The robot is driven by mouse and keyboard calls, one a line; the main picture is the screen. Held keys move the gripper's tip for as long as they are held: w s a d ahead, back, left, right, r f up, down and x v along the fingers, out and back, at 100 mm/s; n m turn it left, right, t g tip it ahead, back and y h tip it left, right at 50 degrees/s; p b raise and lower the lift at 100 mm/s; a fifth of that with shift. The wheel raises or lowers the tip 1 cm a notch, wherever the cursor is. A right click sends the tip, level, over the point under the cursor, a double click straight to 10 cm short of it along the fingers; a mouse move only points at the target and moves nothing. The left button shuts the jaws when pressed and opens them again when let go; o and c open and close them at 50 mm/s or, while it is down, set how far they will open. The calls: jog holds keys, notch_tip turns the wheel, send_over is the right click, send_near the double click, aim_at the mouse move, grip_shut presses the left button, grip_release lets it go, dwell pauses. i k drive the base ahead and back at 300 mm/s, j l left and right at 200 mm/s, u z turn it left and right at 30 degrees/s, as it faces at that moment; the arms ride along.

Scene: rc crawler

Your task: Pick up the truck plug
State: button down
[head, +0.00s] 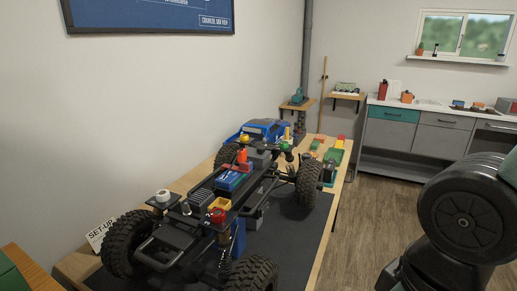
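A black RC crawler chassis (185,226) with big knobbly tyres stands on a dark mat on the workbench. A blue battery-like box (229,181) sits in the middle of the chassis. A small orange-red piece (242,157) stands up just behind the blue box; it may be the truck plug, but it is too small to be sure. My gripper is outside the picture. Only a dark link of my arm shows at the right edge, apart from the truck.
The workbench (318,262) runs along the left wall, with a dark mat (296,246). A blue truck body (252,131) lies behind the chassis. A "SET-UP" card (101,234) stands at the left. Wooden floor is open to the bench's right. Grey cabinets (390,134) stand at the back.

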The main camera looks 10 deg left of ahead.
aim_at(242, 157)
jog(key=u, duration=0.65)
jog(key=i+l+u, duration=0.15)
jog(key=u, duration=0.3)
jog(key=i+l+u, duration=0.15)
jog(key=l+u, duration=0.55)
jog(key=u, duration=0.2)
jog(key=i+l, duration=0.05)
